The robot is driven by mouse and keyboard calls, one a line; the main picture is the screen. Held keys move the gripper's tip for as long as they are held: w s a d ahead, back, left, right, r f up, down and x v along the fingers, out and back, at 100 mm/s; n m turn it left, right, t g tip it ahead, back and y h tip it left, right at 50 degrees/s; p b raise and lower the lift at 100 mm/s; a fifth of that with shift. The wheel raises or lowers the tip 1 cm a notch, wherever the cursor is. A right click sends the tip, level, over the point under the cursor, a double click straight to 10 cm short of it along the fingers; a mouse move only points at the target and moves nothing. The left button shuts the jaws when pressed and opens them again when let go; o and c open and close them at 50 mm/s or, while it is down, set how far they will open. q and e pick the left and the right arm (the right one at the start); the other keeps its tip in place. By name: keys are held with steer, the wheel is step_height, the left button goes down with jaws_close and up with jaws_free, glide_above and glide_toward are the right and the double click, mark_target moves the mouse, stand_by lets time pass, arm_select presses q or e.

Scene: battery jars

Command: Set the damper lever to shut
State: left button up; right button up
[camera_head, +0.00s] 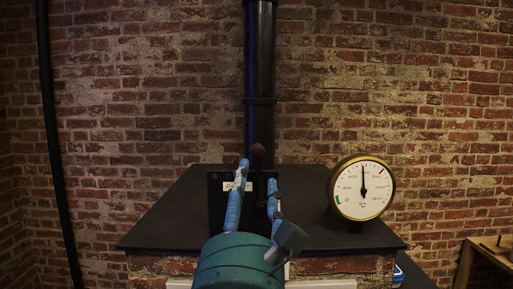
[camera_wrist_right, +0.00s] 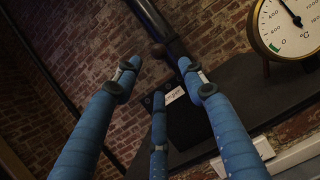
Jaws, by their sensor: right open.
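The damper lever shows as a dark brown ball knob (camera_head: 257,150) in front of the black flue pipe, above a black plate (camera_head: 217,205) with a small white label (camera_head: 233,186). The label's lettering is too small to read surely. My right gripper (camera_head: 258,176) is open, its blue fingers pointing up just below the knob, one on each side. In the right wrist view the knob (camera_wrist_right: 158,50) lies beyond and between the spread fingertips (camera_wrist_right: 158,75), with no clear contact. The lever's shaft is hard to make out against the dark pipe and plate. My left gripper is not in view.
A round brass-rimmed temperature gauge (camera_head: 362,188) stands on the right of the dark stove top (camera_head: 170,222). The flue pipe (camera_head: 261,70) rises behind the lever against a brick wall. A wooden table (camera_head: 487,252) stands at the far right. The stove top's left side is clear.

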mark_target(257, 153)
steer(key=w+r+p, duration=0.2)
steer(key=w, duration=0.1)
steer(key=w+d+r+p, duration=0.1)
steer(key=w, duration=0.1)
steer(key=shift+r, duration=0.3)
steer(key=x, duration=0.1)
steer(key=p+x, duration=0.1)
steer(key=shift+w+a+f+p, duration=0.1)
steer(key=shift+w+p, duration=0.2)
steer(key=shift+w, duration=0.7)
steer(key=shift+c, duration=0.7)
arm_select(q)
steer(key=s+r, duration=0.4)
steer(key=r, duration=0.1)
arm_select(e)
jaws_close()
